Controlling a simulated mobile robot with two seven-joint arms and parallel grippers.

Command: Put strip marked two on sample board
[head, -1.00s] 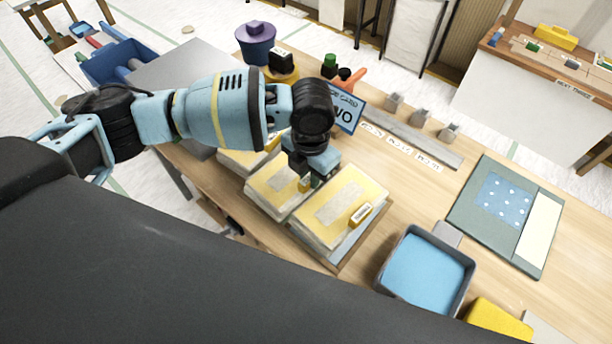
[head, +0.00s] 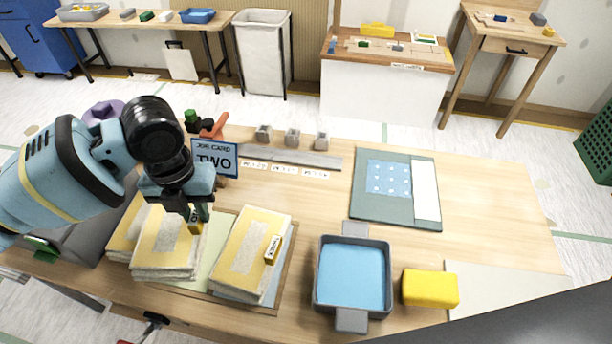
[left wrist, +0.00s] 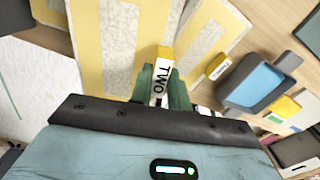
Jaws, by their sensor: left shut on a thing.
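Several yellow-and-cream strips lie side by side on a backing board at the front left. The middle strip (head: 167,243) has a yellow tab that reads TWO in the left wrist view (left wrist: 161,80). My left gripper (head: 197,214) is over the far right corner of this strip, its green fingers shut on the tab. The strip appears to lie flat still. The right-hand strip (head: 250,252) has its own tab (head: 273,249), too small to read surely. A grey-green board (head: 375,210), apparently the sample board, lies at the back right with a blue dotted patch and a cream panel. My right gripper is out of view.
A blue-filled tray (head: 353,275) and a yellow block (head: 430,288) stand at the front, right of the strips. A job card reading TWO (head: 214,160) stands behind my gripper. A grey rail (head: 290,155) with grey blocks lies behind. The table between strips and board is mostly clear.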

